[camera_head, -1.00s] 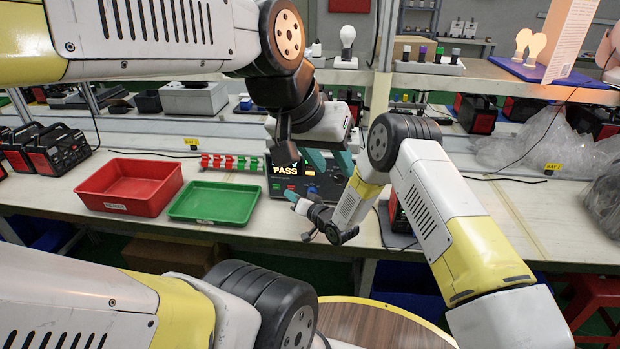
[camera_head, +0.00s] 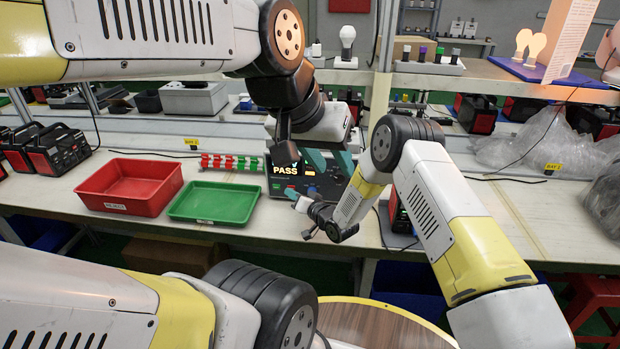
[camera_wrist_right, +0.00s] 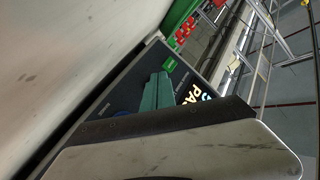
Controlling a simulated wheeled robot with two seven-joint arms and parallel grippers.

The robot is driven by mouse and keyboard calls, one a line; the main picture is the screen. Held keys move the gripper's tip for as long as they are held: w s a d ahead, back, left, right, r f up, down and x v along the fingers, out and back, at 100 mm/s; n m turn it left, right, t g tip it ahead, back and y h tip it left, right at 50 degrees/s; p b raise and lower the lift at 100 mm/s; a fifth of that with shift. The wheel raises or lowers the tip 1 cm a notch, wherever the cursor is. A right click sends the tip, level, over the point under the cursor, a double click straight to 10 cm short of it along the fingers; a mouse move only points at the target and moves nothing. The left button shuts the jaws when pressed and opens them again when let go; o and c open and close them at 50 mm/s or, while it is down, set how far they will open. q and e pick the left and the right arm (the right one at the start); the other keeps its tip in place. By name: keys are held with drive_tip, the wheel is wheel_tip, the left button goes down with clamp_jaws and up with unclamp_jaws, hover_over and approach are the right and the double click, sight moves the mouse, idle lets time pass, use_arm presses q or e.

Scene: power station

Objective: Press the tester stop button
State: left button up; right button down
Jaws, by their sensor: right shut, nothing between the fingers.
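The stop button cannot be made out clearly. My right gripper (camera_head: 298,201) is shut and empty, in front of the tester's lower front. Its teal fingers (camera_wrist_right: 157,92) are close to the panel in the wrist view; contact cannot be told. My left gripper (camera_head: 335,165) is open and empty, over the tester's right part, partly hiding it.
A red bin (camera_head: 130,184) and a green tray (camera_head: 214,202) stand left of the tester. Red and green pieces (camera_head: 230,163) are lined up behind the tray. Clear plastic bags (camera_head: 520,140) lie at the right. My right forearm covers the bench right of the tester.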

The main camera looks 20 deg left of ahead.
idle(0.4)
drive_tip(key=shift+s+d, duration=0.15)
drive_tip(key=shift+s, duration=0.3)
drive_tip(key=shift+s+d, duration=0.25)
drive_tip(key=shift+s, duration=0.7)
drive_tip(key=shift+s+d, duration=0.2)
drive_tip(key=shift+s, duration=0.8)
drive_tip(key=shift+s+d, duration=0.25)
drive_tip(key=shift+s, duration=0.7)
